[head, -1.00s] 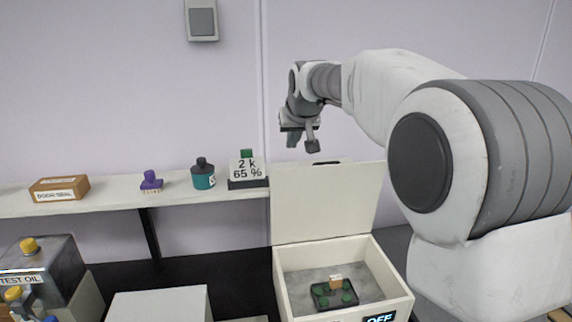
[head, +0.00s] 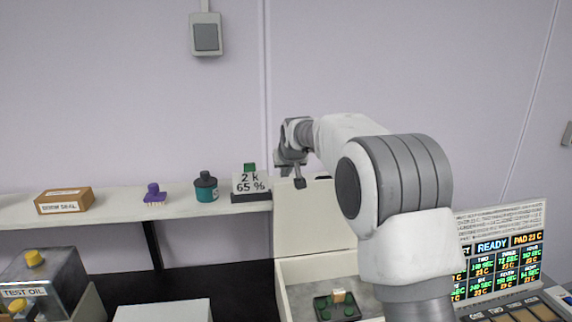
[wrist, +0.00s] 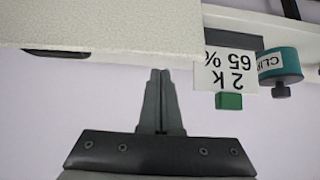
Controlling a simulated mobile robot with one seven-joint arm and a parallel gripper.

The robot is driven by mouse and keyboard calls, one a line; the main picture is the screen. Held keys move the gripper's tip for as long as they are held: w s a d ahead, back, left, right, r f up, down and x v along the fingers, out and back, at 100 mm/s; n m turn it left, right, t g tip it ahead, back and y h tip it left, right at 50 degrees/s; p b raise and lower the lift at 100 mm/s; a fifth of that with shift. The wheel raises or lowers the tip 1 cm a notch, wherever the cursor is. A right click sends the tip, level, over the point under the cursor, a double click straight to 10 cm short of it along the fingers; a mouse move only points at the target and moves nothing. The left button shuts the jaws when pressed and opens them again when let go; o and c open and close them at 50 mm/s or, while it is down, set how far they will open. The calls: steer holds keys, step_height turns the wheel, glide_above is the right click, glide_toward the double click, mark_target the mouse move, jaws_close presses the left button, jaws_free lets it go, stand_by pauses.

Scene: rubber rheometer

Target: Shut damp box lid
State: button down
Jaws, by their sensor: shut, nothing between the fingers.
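The damp box (head: 282,290) is a cream open-topped box at the lower middle of the head view. Its lid (head: 312,225) stands upright at the back of the box, so it is open. A dark tray with green pieces (head: 337,307) lies inside. A dark slot (wrist: 57,53) shows on that edge.
A shelf (head: 100,208) behind holds a "2 k 65 %" sign (head: 250,184), a teal bottle (head: 206,188), a purple stamp-like item (head: 154,194) and a brown box (head: 64,200). A test oil can (head: 45,275) stands at left. A display panel (head: 500,255) stands at right.

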mark_target(287, 183)
steer(key=shift+s+d, duration=0.15)
steer(key=shift+s, duration=0.6)
steer(key=shift+s+d, duration=0.15)
steer(key=shift+s, duration=0.6)
steer(key=shift+f, duration=0.2)
